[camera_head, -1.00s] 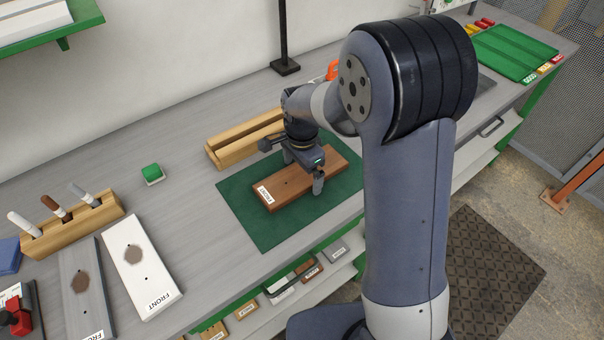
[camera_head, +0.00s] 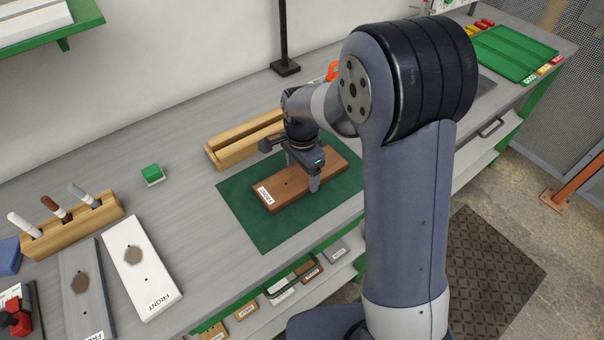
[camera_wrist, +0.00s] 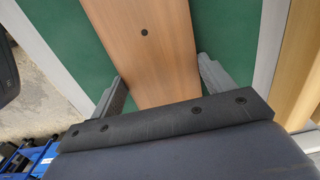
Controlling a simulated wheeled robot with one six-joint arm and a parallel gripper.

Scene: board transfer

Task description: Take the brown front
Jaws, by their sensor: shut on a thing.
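The brown front (camera_head: 290,190) lies flat on the green mat (camera_head: 258,232), with a white FRONT label at its left end. My gripper (camera_head: 306,178) is over the right part of the brown front, with its fingers at the board's two long sides. In the wrist view the brown front (camera_wrist: 150,50) runs between the two grey fingers of my gripper (camera_wrist: 165,85), and a small dark hole shows in it. The gripper is shut on the board. My gripper hides part of its far edge.
A wooden rack (camera_head: 228,152) stands just behind the mat. A white front (camera_head: 142,262) and a grey front (camera_head: 85,285), both with dark patches, lie at left near a wooden marker holder (camera_head: 75,225). A green block (camera_head: 152,171) sits left of the mat.

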